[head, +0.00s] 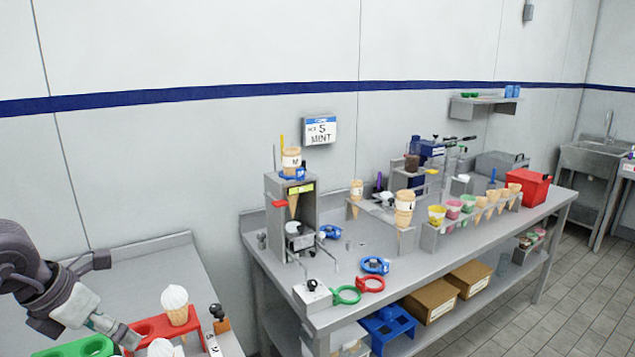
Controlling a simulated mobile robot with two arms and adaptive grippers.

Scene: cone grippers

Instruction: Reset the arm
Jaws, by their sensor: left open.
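My left gripper (112,299) reaches in from the lower left, over the near left table. Its two fingers are spread apart and nothing shows between them. The lower finger comes close to a red cone stand (192,330); I cannot tell whether it touches. A cone with a white swirl (175,304) stands upright in that stand. A second white swirl (161,347) shows at the bottom edge, partly cut off. My right gripper is not in view.
A green holder (82,347) lies by the left arm. Across a gap stands a long metal counter (345,262) with a dispenser (291,215), a row of cones and cups, coloured rings and a red box (526,188). Cardboard boxes (430,300) sit on its lower shelf. The left table's back is bare.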

